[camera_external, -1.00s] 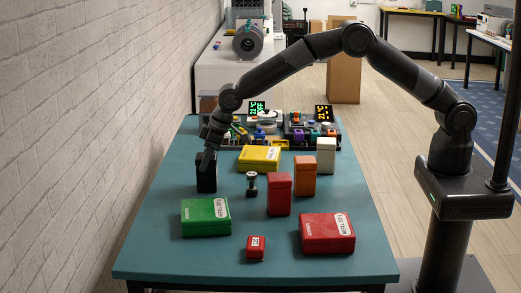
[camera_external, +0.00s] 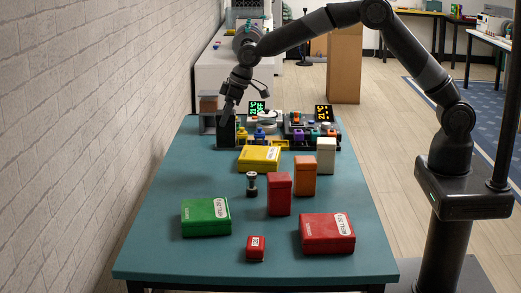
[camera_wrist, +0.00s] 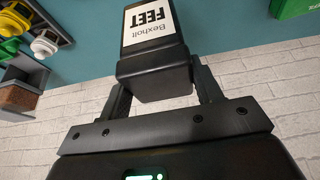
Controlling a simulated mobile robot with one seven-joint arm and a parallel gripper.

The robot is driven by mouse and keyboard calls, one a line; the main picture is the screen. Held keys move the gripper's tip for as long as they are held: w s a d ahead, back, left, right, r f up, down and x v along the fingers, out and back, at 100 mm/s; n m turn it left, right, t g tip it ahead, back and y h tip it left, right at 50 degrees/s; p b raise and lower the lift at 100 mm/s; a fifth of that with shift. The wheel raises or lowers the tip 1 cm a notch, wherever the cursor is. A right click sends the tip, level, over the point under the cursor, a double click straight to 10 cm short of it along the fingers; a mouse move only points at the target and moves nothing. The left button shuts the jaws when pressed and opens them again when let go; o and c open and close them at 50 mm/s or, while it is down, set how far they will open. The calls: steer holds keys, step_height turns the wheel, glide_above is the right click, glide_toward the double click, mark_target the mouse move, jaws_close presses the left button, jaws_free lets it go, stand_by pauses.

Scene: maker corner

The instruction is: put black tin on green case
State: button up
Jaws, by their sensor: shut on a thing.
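The black tin (camera_external: 226,134) is held in my gripper (camera_external: 229,108) above the far left part of the table. In the wrist view the tin (camera_wrist: 155,65) sits between the two fingers and shows a white label reading "Bexholt FEET". My gripper is shut on it. The green case (camera_external: 206,218) lies flat at the near left of the table, well apart from the tin, with its visible top bare. A part of the green case (camera_wrist: 294,8) also shows at the top right edge of the wrist view.
A yellow case (camera_external: 259,158) lies nearer than the tin. A dark small cylinder (camera_external: 252,185), a tall red box (camera_external: 279,194), an orange box (camera_external: 305,175) and a white box (camera_external: 326,155) stand mid-table. A red case (camera_external: 327,234) and small red box (camera_external: 256,248) lie in front.

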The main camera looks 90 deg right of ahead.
steer(key=s+a+r, duration=0.3)
steer(key=a, duration=0.6)
steer(key=s+a+r, duration=0.2)
steer(key=a, duration=0.6)
steer(key=w+a+f, duration=0.2)
steer(key=a+f, duration=0.8)
steer(key=a, duration=0.2)
steer(key=shift+w+f, duration=0.2)
steer(key=shift+f, duration=0.1)
steer(key=o, duration=1.2)
steer(key=shift+f, duration=0.1)
steer(key=v, duration=1.2)
steer(key=shift+s, duration=0.1)
